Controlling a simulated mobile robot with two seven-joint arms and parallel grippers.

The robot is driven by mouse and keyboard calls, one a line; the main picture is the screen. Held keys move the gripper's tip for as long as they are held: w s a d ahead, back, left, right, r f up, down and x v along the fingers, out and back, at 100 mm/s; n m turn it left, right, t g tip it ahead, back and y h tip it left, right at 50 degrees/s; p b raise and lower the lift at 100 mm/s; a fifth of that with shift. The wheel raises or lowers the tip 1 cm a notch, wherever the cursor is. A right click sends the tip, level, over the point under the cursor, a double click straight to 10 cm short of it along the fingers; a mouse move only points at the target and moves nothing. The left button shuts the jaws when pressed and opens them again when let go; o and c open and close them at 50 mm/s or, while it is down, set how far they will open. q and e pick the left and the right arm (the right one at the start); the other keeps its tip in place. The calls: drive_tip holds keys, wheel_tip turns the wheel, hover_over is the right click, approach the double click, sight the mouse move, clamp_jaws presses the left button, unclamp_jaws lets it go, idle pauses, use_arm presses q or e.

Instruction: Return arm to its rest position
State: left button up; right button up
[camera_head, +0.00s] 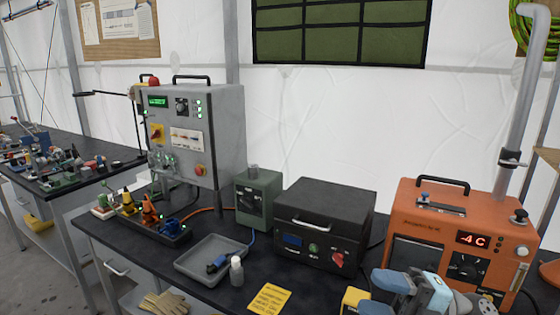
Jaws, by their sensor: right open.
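My right gripper (412,289) shows at the bottom right edge, in front of the orange machine. Its blue-grey fingers stand apart, and I see nothing held between them. Most of my right arm is cut off by the lower frame edge. My left gripper is not in view.
A black bench (215,277) carries a grey control cabinet (218,125), a green box (257,201), a black box (322,225) and an orange machine (459,230) with a vertical pipe (522,105).

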drive_tip(key=w+d+f+m+t+h, duration=0.1)
drive_tip(key=d+f+m+t+h, duration=0.1)
drive_tip(key=f+m+t+h, duration=0.6)
drive_tip(key=w+d+f+m+t+h, duration=0.1)
drive_tip(key=d+f+m+t+h, duration=0.15)
drive_tip(key=f+m+t, duration=0.7)
drive_tip(key=s+f+m+g+h, duration=0.45)
drive_tip(key=s+f+m, duration=0.2)
drive_tip(key=f, duration=0.45)
drive_tip(key=s+f+m+g+h, duration=0.3)
drive_tip(key=s+f+m+g, duration=0.25)
drive_tip(key=s+f, duration=0.35)
use_arm(q)
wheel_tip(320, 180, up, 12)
drive_tip(key=p, duration=1.3)
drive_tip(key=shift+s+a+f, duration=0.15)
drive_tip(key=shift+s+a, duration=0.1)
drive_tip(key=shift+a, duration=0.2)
use_arm(e)
wheel_tip(320, 180, up, 10)
drive_tip(key=shift+t, duration=0.45)
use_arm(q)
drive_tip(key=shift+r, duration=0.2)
use_arm(e)
drive_tip(key=shift+w, duration=0.1)
